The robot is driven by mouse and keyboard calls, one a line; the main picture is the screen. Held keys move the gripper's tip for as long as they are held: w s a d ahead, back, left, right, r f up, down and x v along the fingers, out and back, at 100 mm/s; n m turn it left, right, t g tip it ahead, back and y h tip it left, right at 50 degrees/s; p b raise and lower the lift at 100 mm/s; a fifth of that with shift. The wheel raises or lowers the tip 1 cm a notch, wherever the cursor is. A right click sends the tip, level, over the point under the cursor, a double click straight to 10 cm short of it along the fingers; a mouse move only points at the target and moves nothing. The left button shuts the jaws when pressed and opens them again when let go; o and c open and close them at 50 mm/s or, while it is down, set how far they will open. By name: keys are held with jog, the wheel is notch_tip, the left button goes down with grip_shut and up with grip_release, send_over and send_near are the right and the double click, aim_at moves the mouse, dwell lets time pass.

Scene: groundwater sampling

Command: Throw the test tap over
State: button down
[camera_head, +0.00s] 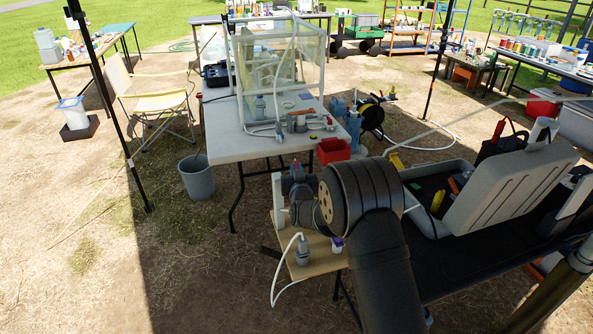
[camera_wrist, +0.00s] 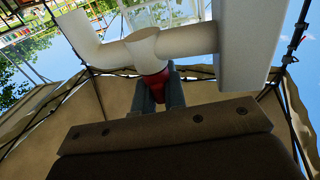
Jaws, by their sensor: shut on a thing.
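The test tap (camera_wrist: 147,48) is a white pipe fitting with a red handle (camera_wrist: 156,79), seen close up in the wrist view. My gripper (camera_wrist: 160,92) has its two grey fingers closed on the red handle, one on each side. The white pipe runs left to an elbow and right to a white upright post (camera_wrist: 243,45). In the head view the white post (camera_head: 278,198) stands on a wooden board (camera_head: 318,264), with my gripper (camera_head: 297,188) just to its right. My wrist hides the tap and its handle there.
A grey fitting with a white hose (camera_head: 302,250) stands on the board's front part. An open grey case (camera_head: 510,190) lies right. A grey bucket (camera_head: 196,178) stands left on open ground.

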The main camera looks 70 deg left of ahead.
jog(key=shift+r+n+g, duration=0.1)
jog(key=shift+n+g, duration=0.2)
jog(key=shift+g, duration=0.1)
jog(key=shift+n+g, duration=0.7)
jog(key=shift+g, duration=0.4)
jog(key=shift+s+g, duration=0.1)
jog(key=shift+g, duration=0.3)
jog(key=c, duration=1.5)
grip_release()
jog(key=shift+d, duration=0.1)
jog(key=d, duration=1.7)
jog(key=shift+d, duration=0.1)
